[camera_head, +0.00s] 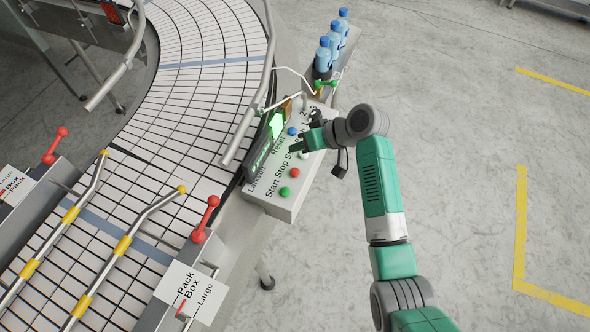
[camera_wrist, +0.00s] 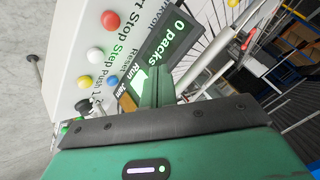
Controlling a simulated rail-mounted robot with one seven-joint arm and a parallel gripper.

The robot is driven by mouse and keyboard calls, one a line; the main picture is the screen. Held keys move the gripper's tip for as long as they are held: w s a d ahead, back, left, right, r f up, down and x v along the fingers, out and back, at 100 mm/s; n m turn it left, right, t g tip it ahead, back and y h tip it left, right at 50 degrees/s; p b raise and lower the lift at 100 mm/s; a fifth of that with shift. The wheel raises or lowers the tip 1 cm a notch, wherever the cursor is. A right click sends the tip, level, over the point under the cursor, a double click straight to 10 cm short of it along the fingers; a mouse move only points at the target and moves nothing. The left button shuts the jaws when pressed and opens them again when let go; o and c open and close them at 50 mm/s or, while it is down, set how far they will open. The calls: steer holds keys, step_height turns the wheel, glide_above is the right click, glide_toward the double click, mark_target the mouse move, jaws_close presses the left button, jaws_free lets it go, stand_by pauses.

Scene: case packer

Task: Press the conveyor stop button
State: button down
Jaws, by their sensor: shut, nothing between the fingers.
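The control box (camera_head: 270,204) carries a row of buttons labelled Start, Stop and Step. The red stop button (camera_head: 294,172) sits between the green start button (camera_head: 285,191) and a white button (camera_head: 303,154), which is partly hidden by my gripper. The red button also shows in the wrist view (camera_wrist: 110,20), at the upper left, uncovered. My gripper (camera_head: 297,146) is over the box near the white and blue buttons, apart from the red one. It is shut and empty; in the wrist view its fingers (camera_wrist: 155,88) point toward the lit screen.
A blue button (camera_head: 292,131) and a screen (camera_head: 270,139) reading "0 packs" and "Run" (camera_wrist: 165,50) are close to my gripper. A curved conveyor (camera_head: 200,100) with metal rails lies left. Blue bottles (camera_head: 334,42) stand behind the box. The floor at right is clear.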

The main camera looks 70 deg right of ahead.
steer(key=b, duration=0.7)
glide_above(299, 173)
step_height(299, 173, down, 8)
steer(key=shift+f, duration=0.4)
steer(key=shift+f, duration=0.1)
stand_by(1.2)
steer(key=shift+f, duration=0.3)
steer(key=shift+f+b, duration=0.4)
steer(key=shift+f, duration=0.1)
stand_by(0.6)
steer(key=shift+r, duration=0.1)
steer(key=shift+r+p, duration=0.85)
